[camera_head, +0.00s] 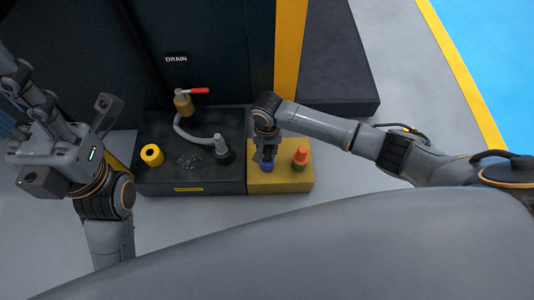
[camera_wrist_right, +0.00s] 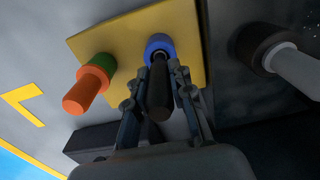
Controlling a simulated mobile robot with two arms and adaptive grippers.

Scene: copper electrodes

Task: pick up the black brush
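The black brush (camera_wrist_right: 158,85) stands in a blue holder (camera_wrist_right: 159,45) on the yellow block, its dark handle pointing toward the right wrist camera. My right gripper (camera_wrist_right: 160,72) is open around the handle, one finger on each side, with narrow gaps visible. In the head view my right gripper (camera_head: 266,152) reaches down over the blue holder (camera_head: 266,167) and hides most of the brush. My left gripper (camera_head: 30,90) is raised at the left, away from the block; its finger opening is unclear.
An orange-handled piece (camera_head: 301,156) in a green holder stands close right of the blue one on the yellow block (camera_head: 285,186). The black bench (camera_head: 215,187) at its left carries a yellow ring (camera_head: 152,155), a grey hose fitting (camera_head: 221,146) and a red-handled valve (camera_head: 184,103).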

